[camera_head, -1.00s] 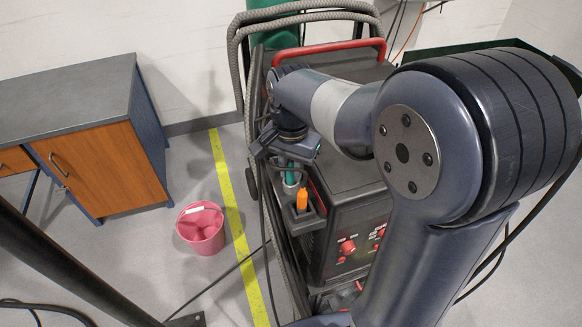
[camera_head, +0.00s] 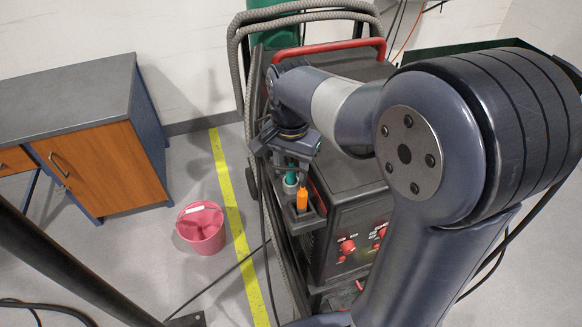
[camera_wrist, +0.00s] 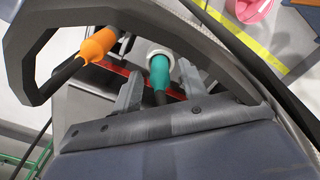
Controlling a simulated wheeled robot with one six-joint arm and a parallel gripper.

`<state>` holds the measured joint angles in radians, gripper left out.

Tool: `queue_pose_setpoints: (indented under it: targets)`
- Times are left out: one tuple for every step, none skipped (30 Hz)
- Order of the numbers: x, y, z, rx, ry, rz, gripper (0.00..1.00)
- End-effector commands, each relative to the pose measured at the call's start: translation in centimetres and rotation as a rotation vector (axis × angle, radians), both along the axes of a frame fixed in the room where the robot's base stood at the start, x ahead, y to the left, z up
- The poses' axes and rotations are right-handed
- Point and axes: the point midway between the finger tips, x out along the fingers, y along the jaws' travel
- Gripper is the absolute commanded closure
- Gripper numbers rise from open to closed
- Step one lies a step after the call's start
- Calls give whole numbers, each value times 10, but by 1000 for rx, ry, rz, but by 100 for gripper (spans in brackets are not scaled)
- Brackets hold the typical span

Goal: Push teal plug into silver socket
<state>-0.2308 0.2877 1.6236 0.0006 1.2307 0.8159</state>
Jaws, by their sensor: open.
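The teal plug (camera_wrist: 160,72) stands with its far end at the mouth of the silver socket (camera_wrist: 155,50); how deep it sits cannot be told. A dark cable leaves its near end. In the head view the teal plug (camera_head: 291,175) shows just below my gripper (camera_head: 287,150), above the silver socket (camera_head: 290,187). In the wrist view my gripper (camera_wrist: 160,78) is open, with a grey finger on each side of the plug and gaps between. The head view hides the fingertips.
An orange plug (camera_head: 302,198) sits in a dark holder beside the teal one, on the side of a dark machine cart (camera_head: 350,215) with red knobs. Hoses hang at the cart's left. A pink bucket (camera_head: 201,228) stands on the floor left of the yellow line.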

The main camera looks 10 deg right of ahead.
Motion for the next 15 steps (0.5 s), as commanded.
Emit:
queue_pose_setpoints:
  targets:
    - [1,0,8,1,-4,0,59]
    - [1,0,13,1,-6,0,59]
    - [1,0,21,2,-6,0,59]
    - [1,0,28,1,-7,0,59]
    - [1,0,35,1,-7,0,59]
    - [1,0,44,1,-7,0,59]
    - [1,0,51,1,-7,0,59]
    - [1,0,57,2,-7,0,59]
    - [1,0,66,1,-7,0,59]
    - [1,0,72,1,-6,0,59]
    - [1,0,78,2,-6,0,59]
    - [1,0,85,1,-6,0,59]
    - [1,0,90,2,-5,0,59]
    - [1,0,95,1,-4,0,59]
    - [1,0,100,1,-4,0,59]
